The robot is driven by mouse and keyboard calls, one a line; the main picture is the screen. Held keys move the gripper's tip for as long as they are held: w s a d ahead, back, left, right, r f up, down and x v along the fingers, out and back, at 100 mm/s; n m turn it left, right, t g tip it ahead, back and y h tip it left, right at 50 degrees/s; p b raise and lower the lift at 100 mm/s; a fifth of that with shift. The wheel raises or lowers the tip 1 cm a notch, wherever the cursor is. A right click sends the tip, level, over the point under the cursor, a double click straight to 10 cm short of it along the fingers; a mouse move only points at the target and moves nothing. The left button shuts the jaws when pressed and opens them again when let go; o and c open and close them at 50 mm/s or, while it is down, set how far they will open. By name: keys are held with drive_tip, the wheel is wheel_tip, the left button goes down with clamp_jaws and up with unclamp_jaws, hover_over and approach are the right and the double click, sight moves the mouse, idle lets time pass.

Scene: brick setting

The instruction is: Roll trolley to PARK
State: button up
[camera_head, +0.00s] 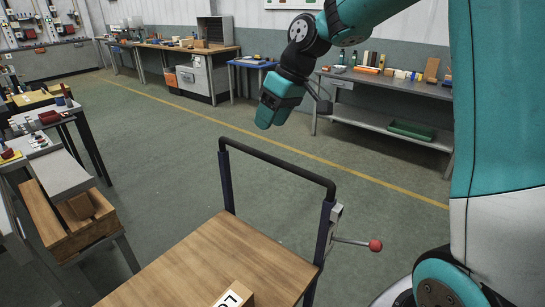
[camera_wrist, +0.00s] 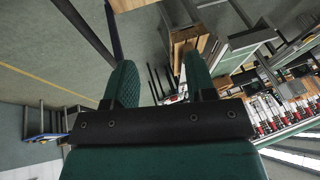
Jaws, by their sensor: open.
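The trolley (camera_head: 195,268) stands in the lower middle of the head view. It has a wooden deck and a dark push handle (camera_head: 275,160) on two posts. A lever with a red knob (camera_head: 375,245) sticks out from the right post. A small wooden block (camera_head: 235,295) with partly cut-off lettering sits on the deck. My gripper (camera_head: 270,112) is in the air above and beyond the handle, apart from it in the picture. In the wrist view its two green fingers (camera_wrist: 160,82) are spread with nothing between them. No PARK marking is readable.
A yellow line (camera_head: 245,132) crosses the green floor beyond the trolley. A workbench (camera_head: 390,82) with a green tray (camera_head: 412,130) stands at the right back. Benches and a wooden crate (camera_head: 62,240) stand at left. Floor between the trolley and back benches is clear.

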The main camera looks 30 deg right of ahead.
drive_tip(key=w+d+f+m+t, duration=0.1)
drive_tip(key=w+d+f, duration=0.15)
drive_tip(key=d, duration=0.45)
drive_tip(key=w+d+f, duration=0.1)
drive_tip(key=w+d, duration=0.3)
drive_tip(key=d, duration=0.2)
drive_tip(key=p+x, duration=0.1)
drive_tip(key=x, duration=0.4)
drive_tip(key=p+x, duration=0.2)
drive_tip(key=x, duration=0.4)
drive_tip(key=d+p+x, duration=0.1)
drive_tip(key=x, duration=0.5)
drive_tip(key=shift+w+f, duration=0.1)
clamp_jaws()
